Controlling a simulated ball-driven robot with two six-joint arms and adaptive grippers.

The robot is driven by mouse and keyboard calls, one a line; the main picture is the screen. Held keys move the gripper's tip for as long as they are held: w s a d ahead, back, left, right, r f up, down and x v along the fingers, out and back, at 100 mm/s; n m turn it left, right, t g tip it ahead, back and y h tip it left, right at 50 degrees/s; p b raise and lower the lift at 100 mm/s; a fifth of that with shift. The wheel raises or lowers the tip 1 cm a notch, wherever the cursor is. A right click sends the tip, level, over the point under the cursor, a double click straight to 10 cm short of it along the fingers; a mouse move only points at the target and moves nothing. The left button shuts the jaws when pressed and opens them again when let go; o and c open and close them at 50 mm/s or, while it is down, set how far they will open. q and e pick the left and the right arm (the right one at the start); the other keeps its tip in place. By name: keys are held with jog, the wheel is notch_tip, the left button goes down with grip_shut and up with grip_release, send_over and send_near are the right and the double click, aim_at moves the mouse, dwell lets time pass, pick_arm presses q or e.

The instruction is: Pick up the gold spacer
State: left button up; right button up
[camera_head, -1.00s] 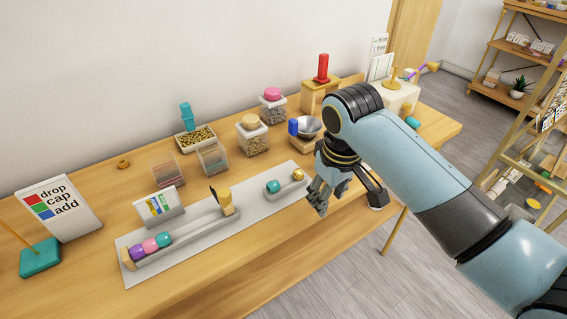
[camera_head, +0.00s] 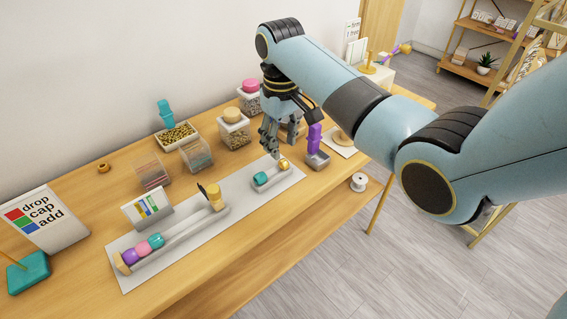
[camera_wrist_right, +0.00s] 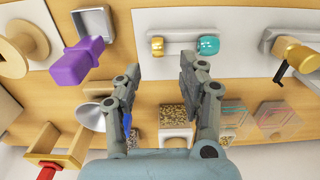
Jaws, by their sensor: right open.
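The gold spacer (camera_head: 284,163) is a small rounded gold piece at the right end of a small pale holder (camera_head: 271,181), beside a teal bead (camera_head: 260,179). In the right wrist view the gold spacer (camera_wrist_right: 157,46) shows beyond the fingertips, between the finger lines, with the teal bead (camera_wrist_right: 208,45) to its right. My right gripper (camera_head: 271,146) hangs fingers-down above and just behind the holder, apart from the spacer. In the right wrist view its fingers (camera_wrist_right: 160,72) are spread, with nothing between them. My left gripper is not in view.
A lidded jar (camera_head: 234,133) stands left of the gripper. A longer rail with beads (camera_head: 180,237) lies to the front left on the grey mat (camera_head: 243,222). A gold ring (camera_head: 103,168) lies at far left.

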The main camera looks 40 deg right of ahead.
aim_at(284, 164)
notch_tip(284, 164, down, 5)
jog(key=shift+w+d+f, duration=0.1)
jog(key=shift+w+f, duration=0.05)
jog(key=shift+f, duration=0.05)
grip_shut()
dwell(0.3)
